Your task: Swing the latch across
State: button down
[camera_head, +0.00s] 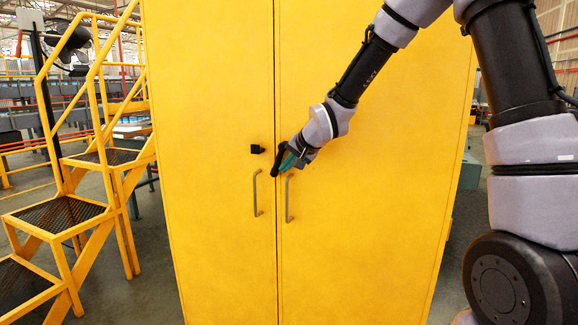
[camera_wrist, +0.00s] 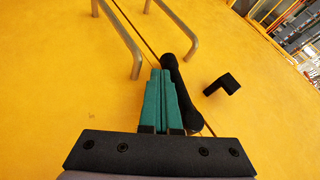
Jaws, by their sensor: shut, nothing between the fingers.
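The latch is a black bar (camera_wrist: 181,92) on the front of the yellow cabinet (camera_head: 215,80). It lies roughly along the seam between the two doors, upright and slightly tilted in the head view (camera_head: 277,162). A black hook-shaped catch (camera_wrist: 222,84) sits on the left door, apart from the bar, and also shows in the head view (camera_head: 257,149). My gripper (camera_wrist: 160,73) has its teal fingers shut and empty, right beside the bar. In the head view my gripper (camera_head: 286,163) is on the bar's right side. I cannot tell whether they touch; the fingers and gripper body hide part of the bar.
Two metal door handles, the left one (camera_head: 256,193) and the right one (camera_head: 288,198), stand out just below the latch. Yellow steps with railings (camera_head: 62,212) stand left of the cabinet. The door faces around are otherwise bare.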

jog(key=a+y, duration=0.1)
jog(key=a+m+t+y, duration=0.1)
jog(key=y, duration=0.1)
jog(key=shift+w+f+t, duration=0.1)
jog(key=shift+w+t, duration=0.2)
jog(key=shift+w, duration=0.1)
jog(key=shift+w+a+r, duration=0.2)
jog(key=shift+a+r, duration=0.1)
jog(key=shift+a, duration=0.25)
jog(key=shift+w+a+r, duration=0.15)
jog(key=shift+a+r, duration=0.1)
jog(key=shift+a, duration=0.25)
jog(key=shift+w+a+r, duration=0.2)
jog(key=shift+a+r, duration=0.1)
jog(key=shift+a, duration=0.25)
jog(key=shift+a+r, duration=0.1)
dwell(0.6)
